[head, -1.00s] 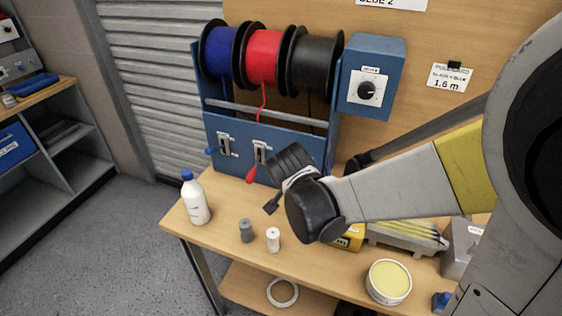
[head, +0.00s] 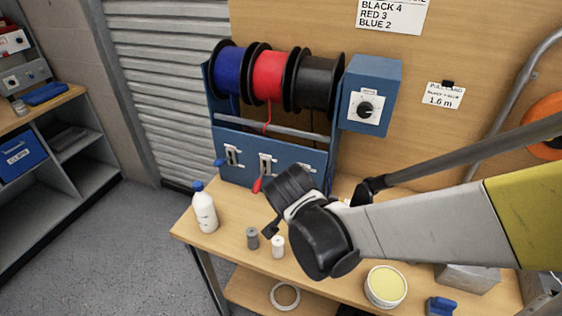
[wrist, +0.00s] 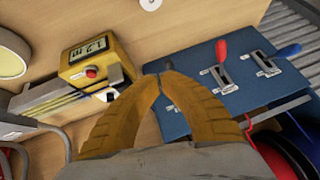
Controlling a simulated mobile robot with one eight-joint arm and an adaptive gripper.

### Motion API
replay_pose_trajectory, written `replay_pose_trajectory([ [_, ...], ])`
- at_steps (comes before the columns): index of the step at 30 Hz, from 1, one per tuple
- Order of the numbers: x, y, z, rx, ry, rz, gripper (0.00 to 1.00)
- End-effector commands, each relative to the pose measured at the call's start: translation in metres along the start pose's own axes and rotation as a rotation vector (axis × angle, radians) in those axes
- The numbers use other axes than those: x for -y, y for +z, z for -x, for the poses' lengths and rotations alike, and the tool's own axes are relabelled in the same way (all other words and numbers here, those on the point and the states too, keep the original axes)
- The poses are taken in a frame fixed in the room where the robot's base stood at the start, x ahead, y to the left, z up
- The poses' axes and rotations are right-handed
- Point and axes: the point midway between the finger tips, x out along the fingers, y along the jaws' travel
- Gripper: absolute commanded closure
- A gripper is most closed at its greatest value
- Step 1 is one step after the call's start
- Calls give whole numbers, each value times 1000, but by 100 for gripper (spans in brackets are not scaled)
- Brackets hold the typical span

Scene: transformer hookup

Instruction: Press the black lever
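The blue spool stand (head: 228,157) has a lever panel on its front. A blue-handled lever (head: 219,162) and a red-handled lever (head: 257,184) show there, and both also show in the wrist view: blue (wrist: 289,50), red (wrist: 221,50). The black lever's place, beside the red one, is hidden behind my gripper in the head view. In the wrist view, my gripper (wrist: 161,79) has its yellow fingertips together at that end of the blue panel. A small dark piece shows at the tips; I cannot tell whether it is the black lever or whether they touch it.
Blue, red and black spools (head: 318,82) hang above the panel. A dial box (head: 370,95) is at their right. A white bottle (head: 205,210), small grey (head: 253,238) and white (head: 278,246) cylinders and a yellow-filled tub (head: 385,286) stand on the bench. A yellow meter (wrist: 97,58) sits beside the panel.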

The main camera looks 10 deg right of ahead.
Motion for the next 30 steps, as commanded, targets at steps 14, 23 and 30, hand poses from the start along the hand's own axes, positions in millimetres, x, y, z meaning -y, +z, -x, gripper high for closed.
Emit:
replay_pose_trajectory([
  [14,-4,21,29,0,0,1,100],
  [23,-4,20,29,0,0,1,100],
  [30,-22,10,52,43,-28,131,100],
])
